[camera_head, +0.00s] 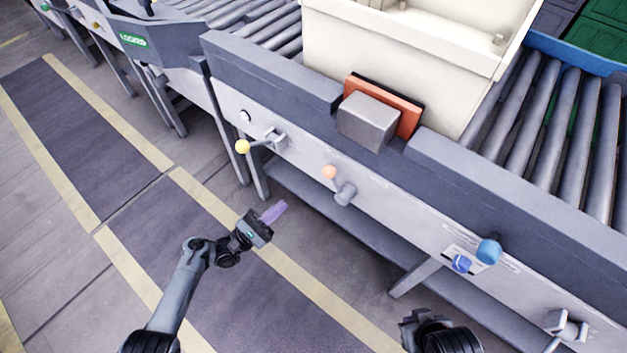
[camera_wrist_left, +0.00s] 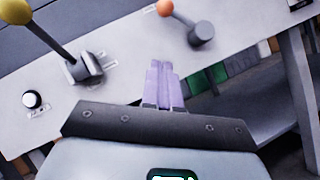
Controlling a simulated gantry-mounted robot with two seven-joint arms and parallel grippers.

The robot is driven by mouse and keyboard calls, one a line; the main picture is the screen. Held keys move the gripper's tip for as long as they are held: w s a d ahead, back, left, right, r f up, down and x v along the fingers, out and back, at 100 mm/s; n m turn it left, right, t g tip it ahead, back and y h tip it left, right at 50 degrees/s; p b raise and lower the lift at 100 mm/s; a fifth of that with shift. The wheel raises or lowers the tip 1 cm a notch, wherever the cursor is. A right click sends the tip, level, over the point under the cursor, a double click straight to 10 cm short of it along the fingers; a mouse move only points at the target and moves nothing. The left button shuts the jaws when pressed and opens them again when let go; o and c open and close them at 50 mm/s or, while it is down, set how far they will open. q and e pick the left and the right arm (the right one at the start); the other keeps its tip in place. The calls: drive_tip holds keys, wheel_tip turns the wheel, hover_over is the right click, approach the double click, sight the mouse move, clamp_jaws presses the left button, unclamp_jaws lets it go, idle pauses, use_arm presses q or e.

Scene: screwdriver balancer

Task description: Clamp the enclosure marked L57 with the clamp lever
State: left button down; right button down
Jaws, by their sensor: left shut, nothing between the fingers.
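A cream enclosure (camera_head: 420,55) stands on the conveyor; I cannot read an L57 mark on it. A grey block (camera_head: 368,121) with an orange plate (camera_head: 410,112) sits against its front side. On the front panel are a yellow-knobbed lever (camera_head: 243,146), an orange-knobbed lever (camera_head: 330,172) and a blue-knobbed lever (camera_head: 488,251). My left gripper (camera_head: 279,207) is shut and empty, in front of and below the yellow and orange levers, apart from both. In the left wrist view its fingers (camera_wrist_left: 163,82) are together, with the yellow knob (camera_wrist_left: 15,11) upper left and the orange knob (camera_wrist_left: 165,8) above.
Rollers (camera_head: 560,125) run right of the enclosure. A round button (camera_wrist_left: 32,99) is left of the yellow lever. A lower shelf (camera_head: 345,225) and legs lie below. Floor in front is clear.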

use_arm(q)
drive_tip(key=s+r+b+x, duration=0.1)
drive_tip(key=s+r+x, duration=0.1)
drive_tip(key=x, duration=1)
drive_tip(key=shift+d, duration=0.35)
drive_tip(key=shift+w+r, duration=0.1)
drive_tip(key=shift+w, duration=0.05)
